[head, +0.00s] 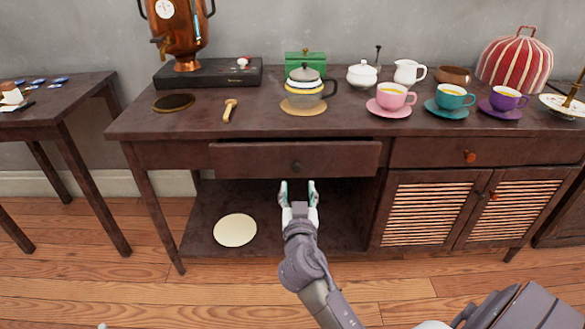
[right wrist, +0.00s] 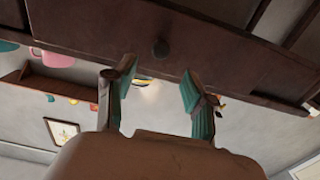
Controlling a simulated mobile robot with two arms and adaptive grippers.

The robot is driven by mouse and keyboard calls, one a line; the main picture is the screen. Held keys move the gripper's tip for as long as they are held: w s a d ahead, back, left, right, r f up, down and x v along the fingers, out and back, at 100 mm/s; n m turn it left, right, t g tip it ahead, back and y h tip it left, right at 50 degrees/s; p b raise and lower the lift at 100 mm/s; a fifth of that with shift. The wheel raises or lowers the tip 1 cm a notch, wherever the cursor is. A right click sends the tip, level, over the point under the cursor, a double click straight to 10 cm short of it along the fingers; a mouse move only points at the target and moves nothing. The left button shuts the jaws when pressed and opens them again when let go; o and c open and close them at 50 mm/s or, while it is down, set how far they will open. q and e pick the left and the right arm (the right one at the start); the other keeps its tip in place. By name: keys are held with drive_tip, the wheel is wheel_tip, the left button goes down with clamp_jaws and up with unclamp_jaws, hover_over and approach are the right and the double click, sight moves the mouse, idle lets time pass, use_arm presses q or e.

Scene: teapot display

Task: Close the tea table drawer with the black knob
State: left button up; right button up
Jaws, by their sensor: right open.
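The tea table (head: 345,121) stands against the wall. Its left drawer (head: 340,158), with a black knob (head: 296,167), sticks out forward of the table front. My right gripper (head: 298,185) is open and empty, pointing at the drawer just below the knob in the head view. In the right wrist view the drawer front (right wrist: 105,28) crosses the top, and the knob (right wrist: 160,48) lies between the directions of the two open fingers (right wrist: 157,70). I cannot tell whether the fingertips touch the drawer. My left gripper is not in view.
The tabletop holds a teapot (head: 305,91), a pink cup (head: 392,96), a teal cup (head: 452,96) and a copper urn (head: 180,35). A second drawer (head: 430,152) with an orange knob is shut at right. The lower shelf (head: 275,225) holds a pale disc (head: 235,230).

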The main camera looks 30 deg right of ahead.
sight(297, 169)
drive_tip(key=x, duration=0.8)
drive_tip(key=shift+w+b, duration=0.1)
drive_tip(key=shift+b, duration=0.25)
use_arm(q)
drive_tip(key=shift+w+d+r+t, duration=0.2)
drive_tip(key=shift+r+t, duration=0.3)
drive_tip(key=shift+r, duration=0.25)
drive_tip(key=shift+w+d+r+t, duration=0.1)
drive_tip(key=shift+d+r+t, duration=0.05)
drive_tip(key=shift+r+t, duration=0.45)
use_arm(e)
drive_tip(key=shift+w+d, duration=0.3)
drive_tip(key=shift+w, duration=0.25)
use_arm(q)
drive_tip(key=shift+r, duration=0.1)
use_arm(e)
clamp_jaws()
